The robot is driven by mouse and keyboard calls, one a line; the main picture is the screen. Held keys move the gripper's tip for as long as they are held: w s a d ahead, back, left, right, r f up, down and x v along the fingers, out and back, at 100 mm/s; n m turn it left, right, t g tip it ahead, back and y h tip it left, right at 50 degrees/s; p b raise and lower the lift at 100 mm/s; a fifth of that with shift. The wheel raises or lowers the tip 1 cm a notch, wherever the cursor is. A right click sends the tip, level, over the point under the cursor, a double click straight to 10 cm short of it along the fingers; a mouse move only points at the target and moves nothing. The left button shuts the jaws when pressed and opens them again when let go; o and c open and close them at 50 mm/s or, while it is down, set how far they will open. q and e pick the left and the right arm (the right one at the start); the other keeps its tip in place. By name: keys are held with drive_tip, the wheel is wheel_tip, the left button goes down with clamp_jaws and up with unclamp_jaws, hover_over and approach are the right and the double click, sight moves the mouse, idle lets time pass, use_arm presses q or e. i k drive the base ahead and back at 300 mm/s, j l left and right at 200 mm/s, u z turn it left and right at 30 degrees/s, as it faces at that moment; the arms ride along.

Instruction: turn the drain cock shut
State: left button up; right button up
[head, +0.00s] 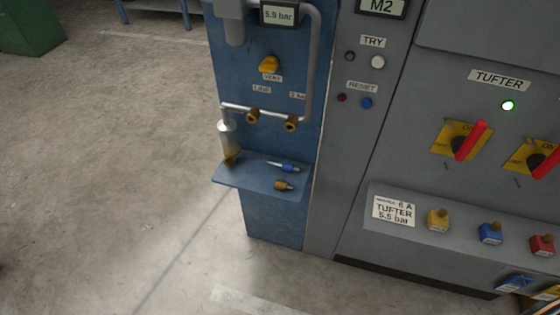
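A blue panel (228,75) carries grey pipework and a clear-looking bowl (226,138) with amber at its lower end. A small brass piece (231,159), which looks like the drain cock, sits under the bowl, just above the left end of the blue shelf. It is too small to tell how its handle is turned. A yellow valve handle (268,64) sits higher up by a label that seems to read VENT. Two brass fittings (252,116) (291,123) sit on the pipe below small labels. Neither of my grippers is in view.
The blue shelf (240,180) holds a blue-handled tool (288,167) and a loose brass fitting (284,185). A gauge (279,15) reads about 5.9 bar. Right stands a grey cabinet with red switches (470,141) and colored padlocks (439,220).

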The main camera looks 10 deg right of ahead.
sight(229, 162)
drive_tip(key=i+j+z, duration=0.1)
drive_tip(key=z, duration=0.4)
drive_tip(key=j+z, duration=0.3)
drive_tip(key=z, duration=0.15)
drive_tip(key=i+j+z, duration=0.1)
drive_tip(key=j+z, duration=0.15)
drive_tip(key=z, duration=0.25)
drive_tip(key=j+z, duration=0.25)
drive_tip(key=z, duration=0.25)
drive_tip(key=j+z, duration=0.2)
drive_tip(key=z, duration=0.25)
